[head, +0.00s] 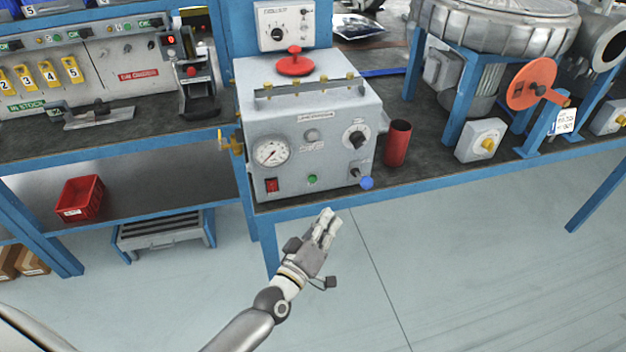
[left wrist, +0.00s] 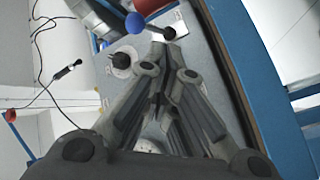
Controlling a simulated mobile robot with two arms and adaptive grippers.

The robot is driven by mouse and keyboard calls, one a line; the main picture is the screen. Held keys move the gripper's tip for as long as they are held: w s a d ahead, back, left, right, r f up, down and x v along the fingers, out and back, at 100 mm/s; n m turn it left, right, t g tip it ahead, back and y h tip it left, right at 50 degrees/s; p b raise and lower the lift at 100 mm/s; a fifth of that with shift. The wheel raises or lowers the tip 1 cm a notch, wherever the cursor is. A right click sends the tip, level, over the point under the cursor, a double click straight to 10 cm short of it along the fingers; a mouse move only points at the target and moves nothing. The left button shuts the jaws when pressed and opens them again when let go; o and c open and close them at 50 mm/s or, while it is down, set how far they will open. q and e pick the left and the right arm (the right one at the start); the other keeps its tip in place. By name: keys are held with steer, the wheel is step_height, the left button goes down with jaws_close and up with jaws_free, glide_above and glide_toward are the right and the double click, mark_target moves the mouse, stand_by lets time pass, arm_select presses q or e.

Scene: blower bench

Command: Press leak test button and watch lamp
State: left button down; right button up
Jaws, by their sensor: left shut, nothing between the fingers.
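The grey leak test box (head: 290,120) stands on the bench in the head view. Its front carries a small green button (head: 312,180), a red rocker switch (head: 272,186), a round gauge (head: 271,152), a black knob (head: 356,137) and a grey, unlit-looking round lamp (head: 311,135). My left gripper (head: 328,217) is shut and empty, in front of and below the button, apart from the box. In the left wrist view the shut fingers (left wrist: 170,55) cover much of the panel, and the button does not show. My right gripper is in neither view.
A red cup (head: 397,144) stands right of the box. The blue bench edge (head: 420,184) runs below. The floor in front is clear.

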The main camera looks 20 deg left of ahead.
mark_target(312, 178)
arm_select(q)
steer(key=w+a+b, duration=0.3)
steer(key=w+a, duration=0.2)
steer(key=w, duration=0.2)
steer(key=shift+w, duration=0.15)
stand_by(0.7)
steer(key=shift+w, duration=0.1)
stand_by(0.8)
steer(key=shift+w+a+b, duration=0.2)
steer(key=shift+w+b, duration=0.05)
steer(key=shift+b, duration=0.05)
steer(key=shift+w+a, duration=0.25)
steer(key=shift+w, duration=0.05)
stand_by(0.7)
steer(key=shift+s+d, duration=0.5)
steer(key=shift+s, duration=0.2)
